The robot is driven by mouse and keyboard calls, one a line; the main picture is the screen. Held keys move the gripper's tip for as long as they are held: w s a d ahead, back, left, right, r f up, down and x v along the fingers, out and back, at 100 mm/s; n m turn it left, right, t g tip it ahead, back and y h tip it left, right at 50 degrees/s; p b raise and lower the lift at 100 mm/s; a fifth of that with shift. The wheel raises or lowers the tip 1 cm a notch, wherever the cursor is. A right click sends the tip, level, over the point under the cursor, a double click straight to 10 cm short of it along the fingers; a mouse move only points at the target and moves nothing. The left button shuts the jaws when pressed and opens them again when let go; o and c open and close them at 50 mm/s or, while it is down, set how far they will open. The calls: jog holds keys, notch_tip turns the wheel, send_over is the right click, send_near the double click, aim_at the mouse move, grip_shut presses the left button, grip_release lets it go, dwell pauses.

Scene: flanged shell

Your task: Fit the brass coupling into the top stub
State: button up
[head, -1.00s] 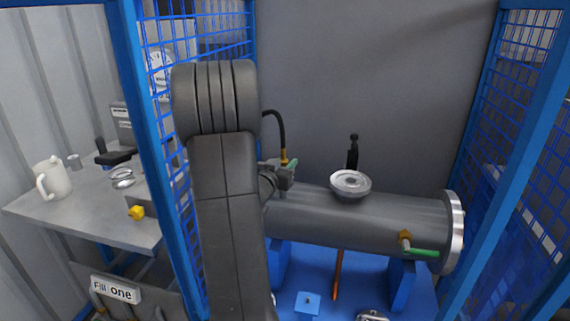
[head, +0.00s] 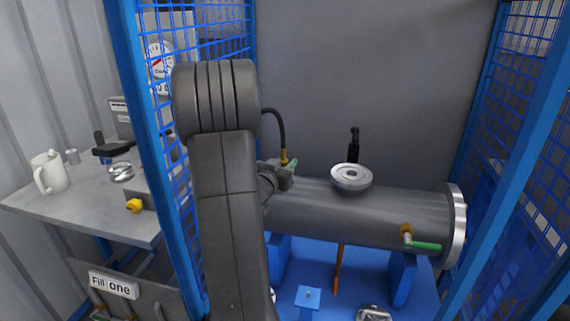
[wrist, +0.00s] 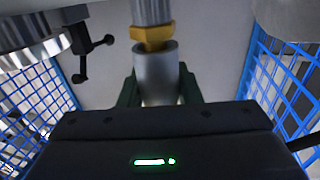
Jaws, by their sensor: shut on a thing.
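In the wrist view, the two dark green fingers of my gripper (wrist: 160,90) are shut on a grey cylindrical sleeve. The brass coupling (wrist: 153,37) shows as a hex collar at the sleeve's upper end. A grey metal tube (wrist: 152,10) meets the collar from above in the picture; I cannot tell whether this is the top stub or how deep any fit is. In the head view, a brass fitting (head: 284,157) shows at the end of a black hose, beside my arm, above the grey shell (head: 370,213). My arm hides the shell's left end and much of my gripper.
A round steel flange (head: 351,177) stands on the shell, with a black handle (head: 353,146) behind it. A green-levered brass valve (head: 407,236) is on the shell's front right. Blue mesh panels (head: 520,150) close both sides.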

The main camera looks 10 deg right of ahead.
jog(key=shift+f, duration=0.25)
jog(key=o, duration=1.2)
jog(key=shift+c, duration=0.2)
jog(key=v, duration=1.3)
jog(key=shift+s+a, duration=0.2)
jog(key=shift+s, duration=0.15)
jog(key=x, duration=1.3)
jog(key=shift+w+d, duration=0.2)
jog(key=shift+w, duration=0.15)
jog(key=shift+r, duration=0.3)
